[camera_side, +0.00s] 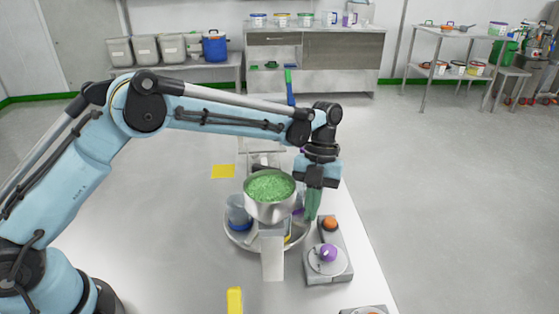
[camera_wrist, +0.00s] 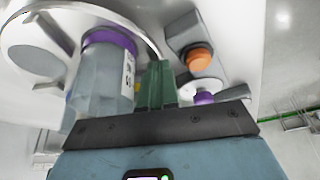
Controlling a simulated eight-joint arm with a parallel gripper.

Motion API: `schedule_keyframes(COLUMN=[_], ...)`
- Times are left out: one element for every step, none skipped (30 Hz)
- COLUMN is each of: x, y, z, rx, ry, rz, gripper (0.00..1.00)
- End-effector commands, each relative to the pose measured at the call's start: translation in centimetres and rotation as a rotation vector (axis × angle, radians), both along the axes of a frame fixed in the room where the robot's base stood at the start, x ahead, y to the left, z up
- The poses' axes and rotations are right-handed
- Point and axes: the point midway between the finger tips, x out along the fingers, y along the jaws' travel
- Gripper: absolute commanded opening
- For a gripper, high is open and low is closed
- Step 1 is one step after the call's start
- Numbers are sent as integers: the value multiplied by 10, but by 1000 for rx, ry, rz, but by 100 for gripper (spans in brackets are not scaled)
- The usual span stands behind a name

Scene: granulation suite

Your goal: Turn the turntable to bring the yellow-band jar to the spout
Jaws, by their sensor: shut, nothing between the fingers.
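The turntable (camera_side: 236,241) is a pale round disc under a metal bowl of green granules (camera_side: 270,186); its rim also shows in the wrist view (camera_wrist: 14,35). A blue-band jar (camera_side: 238,212) stands at its left. A purple-band jar (camera_wrist: 108,65) stands close beside my gripper in the wrist view. In the side view, a small yellow patch (camera_side: 288,238) shows behind the grey post; I cannot tell if it is the yellow-band jar. The spout is hidden. My gripper (camera_side: 311,216) points down at the turntable's right edge, its green fingers (camera_wrist: 157,85) shut and empty.
A grey control box (camera_side: 315,276) with an orange button (camera_side: 330,224) and a purple knob (camera_side: 328,252) sits right of the turntable. A yellow square (camera_side: 223,171) and a yellow block (camera_side: 234,300) lie on the white table. The table's left part is clear.

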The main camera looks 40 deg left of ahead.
Motion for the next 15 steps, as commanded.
schedule_keyframes(x=[-2, -3, -5, -6, -7, -8, -9, -10, -12, -12, -13, -14, -15, -15, -16], y=[-2, -3, -3, -4, -4, -5, -5, -6, -6, -7, -7, -8, -8, -8, -8], z=[0, 0, 0, 0, 0, 0, 0, 0, 0, 0, 0, 0, 0, 0, 0], rx=[0, 1, 1, 1, 1, 1, 1, 1, 1, 0, 1, 1, 1, 1, 1], ry=[0, 0, 0, 0, 0, 0, 0, 0, 0, -1, -1, -1, -1, -1, -1], rz=[-25, -38, -56, -70, -82, -99, -110, -121, -136, -145, -154, -166, -175, -182, -191], gripper=[0, 0, 0, 0, 0, 0, 0, 0, 0, 0, 0, 0, 0, 0, 0])
